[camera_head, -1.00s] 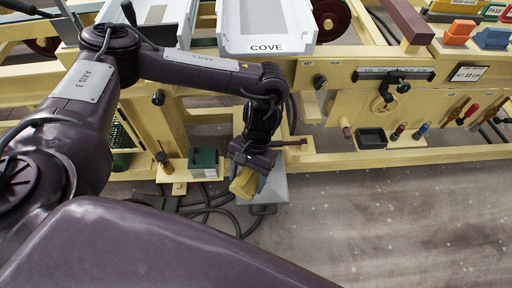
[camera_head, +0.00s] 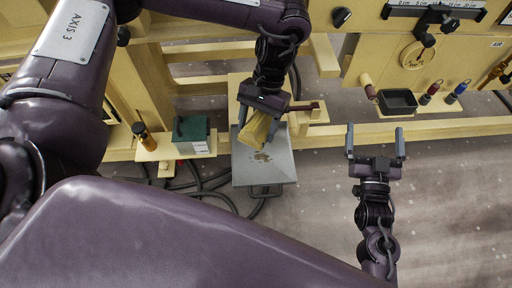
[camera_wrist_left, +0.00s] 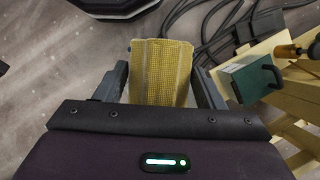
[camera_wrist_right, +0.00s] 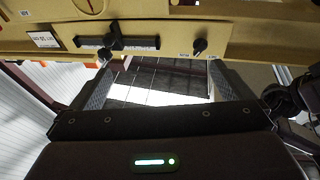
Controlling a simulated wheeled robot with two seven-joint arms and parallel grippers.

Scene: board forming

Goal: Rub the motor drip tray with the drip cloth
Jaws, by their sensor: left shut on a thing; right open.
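The motor drip tray (camera_head: 279,170) is a grey square pan beside the yellow frame, with a dark brownish stain (camera_head: 262,156) on its surface. My left gripper (camera_head: 258,118) is shut on the yellow drip cloth (camera_head: 254,140), which hangs over the tray's left part; I cannot tell whether it touches. My right gripper (camera_head: 375,142) is open and empty, to the right of the tray. Its open fingers (camera_wrist_right: 155,85) frame no held thing in the right wrist view.
A green box (camera_head: 191,137) stands on a small ledge left of the tray, with a screwdriver (camera_head: 145,136) beside it. A black bin (camera_head: 397,102) sits on a shelf at right. Dark cables (camera_head: 205,187) lie on the floor. Floor at lower right is clear.

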